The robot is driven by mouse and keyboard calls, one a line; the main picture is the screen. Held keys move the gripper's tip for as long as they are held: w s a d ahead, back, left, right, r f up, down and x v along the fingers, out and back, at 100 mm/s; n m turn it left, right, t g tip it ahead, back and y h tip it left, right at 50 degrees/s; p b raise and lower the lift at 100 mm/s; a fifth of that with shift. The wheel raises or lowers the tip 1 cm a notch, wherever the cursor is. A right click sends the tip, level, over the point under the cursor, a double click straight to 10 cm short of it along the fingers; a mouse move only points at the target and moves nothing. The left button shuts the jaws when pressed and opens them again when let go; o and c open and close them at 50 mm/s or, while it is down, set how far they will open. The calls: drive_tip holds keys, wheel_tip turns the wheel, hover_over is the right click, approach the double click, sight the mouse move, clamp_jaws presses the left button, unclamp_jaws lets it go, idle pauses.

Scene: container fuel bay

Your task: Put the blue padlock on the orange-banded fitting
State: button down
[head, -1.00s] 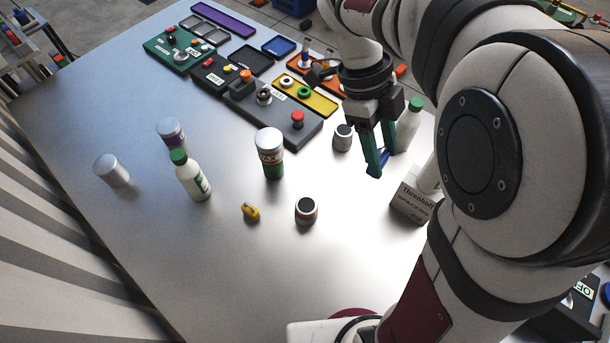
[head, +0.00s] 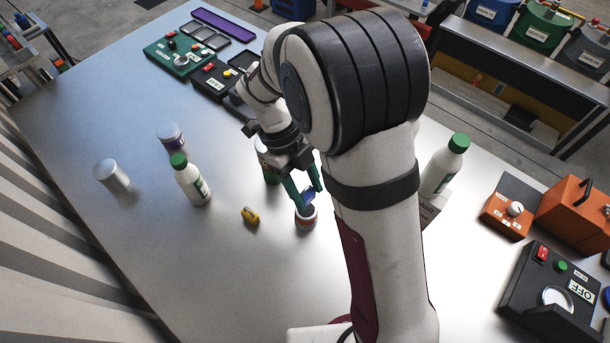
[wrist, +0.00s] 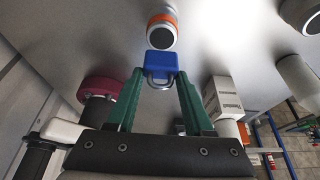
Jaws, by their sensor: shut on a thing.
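The blue padlock (wrist: 162,61) is between the green fingertips of my gripper (wrist: 160,74), which is shut on it. Its metal shackle shows between the fingers, on the side toward my wrist. The orange-banded fitting (wrist: 162,31), a short cylinder with a dark round face, stands just beyond the padlock in the wrist view. In the head view my gripper (head: 309,201) holds the blue padlock (head: 309,195) over or just in front of the fitting (head: 306,220), partly covering it. I cannot tell whether they touch.
A yellow padlock (head: 250,216) lies left of the fitting. A green-capped bottle (head: 192,182), a grey cylinder (head: 111,175) and a purple-banded one (head: 171,136) stand farther left. A white box (wrist: 222,97) stands right of my gripper in the wrist view. The front-left table is clear.

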drive_tip(key=shift+f, duration=1.85)
drive_tip(key=shift+f, duration=0.1)
drive_tip(key=shift+c, duration=1.4)
unclamp_jaws()
drive_tip(key=v, duration=1.2)
wheel_tip(320, 180, up, 4)
drive_tip(key=n+y, duration=0.2)
drive_tip(key=n, duration=0.5)
hover_over(306, 199)
drive_tip(key=s+d, duration=0.1)
drive_tip(key=s, duration=0.1)
drive_tip(key=s+d+r+n+t+y, duration=0.1)
drive_tip(key=s+d+n, duration=0.1)
drive_tip(key=s+n, duration=0.3)
drive_tip(key=s+f+n+t+y, duration=0.2)
drive_tip(key=s+n, duration=0.7)
drive_tip(key=shift+d+f, duration=0.2)
